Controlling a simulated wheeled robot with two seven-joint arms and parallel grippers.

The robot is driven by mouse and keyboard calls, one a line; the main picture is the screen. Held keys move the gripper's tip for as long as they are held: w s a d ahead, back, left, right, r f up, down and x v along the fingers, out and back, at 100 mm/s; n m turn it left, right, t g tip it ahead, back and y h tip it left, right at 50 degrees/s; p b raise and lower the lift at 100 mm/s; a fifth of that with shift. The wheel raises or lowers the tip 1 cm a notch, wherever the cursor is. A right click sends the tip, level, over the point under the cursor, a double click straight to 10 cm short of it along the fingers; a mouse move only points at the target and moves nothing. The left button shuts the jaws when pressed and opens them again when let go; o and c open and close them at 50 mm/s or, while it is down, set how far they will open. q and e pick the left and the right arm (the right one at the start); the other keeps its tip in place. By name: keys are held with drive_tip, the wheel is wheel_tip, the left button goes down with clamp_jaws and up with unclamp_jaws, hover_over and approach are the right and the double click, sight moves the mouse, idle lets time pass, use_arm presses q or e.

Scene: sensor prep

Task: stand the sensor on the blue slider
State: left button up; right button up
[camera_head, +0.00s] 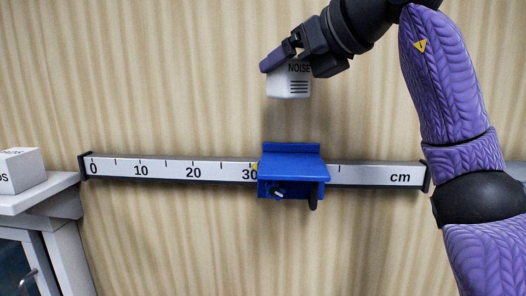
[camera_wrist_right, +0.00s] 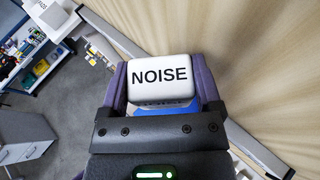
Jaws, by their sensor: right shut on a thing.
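The sensor is a white box marked NOISE (camera_head: 289,82), with a dark grille on its front. My right gripper (camera_head: 289,56) is shut on it and holds it in the air above the blue slider. The right wrist view shows the sensor (camera_wrist_right: 160,78) between the two purple fingers of the right gripper (camera_wrist_right: 162,88). The blue slider (camera_head: 293,170) sits on the wall rail, just right of the 30 mark, with a clear gap below the sensor. Its flat top is empty. In the right wrist view a bit of blue shows under the sensor. My left gripper is not in view.
The white scale rail (camera_head: 215,171) runs along the wood-grain wall from 0 to cm. At the left edge another white box (camera_head: 18,171) stands on a grey shelf (camera_head: 40,195). The wall around the slider is clear.

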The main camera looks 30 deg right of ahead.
drive_tip(key=f, duration=0.3)
drive_tip(key=s+f+b, duration=0.1)
drive_tip(key=f, duration=0.5)
drive_tip(key=shift+s+d+b, duration=0.1)
drive_tip(key=shift+s+b, duration=0.05)
drive_tip(key=shift+b, duration=0.25)
drive_tip(key=shift+f, duration=0.2)
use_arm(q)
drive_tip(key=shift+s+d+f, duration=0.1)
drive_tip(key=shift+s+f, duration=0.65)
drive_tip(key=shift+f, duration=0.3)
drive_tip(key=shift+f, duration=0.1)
use_arm(e)
drive_tip(key=o, duration=1.1)
drive_tip(key=shift+f, duration=0.1)
drive_tip(key=shift+r, duration=0.25)
use_arm(q)
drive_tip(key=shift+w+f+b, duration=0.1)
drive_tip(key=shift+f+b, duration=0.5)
drive_tip(key=shift+b, duration=0.1)
use_arm(e)
drive_tip(key=v, duration=1.1)
drive_tip(key=shift+s+d, duration=0.1)
drive_tip(key=shift+s, duration=0.35)
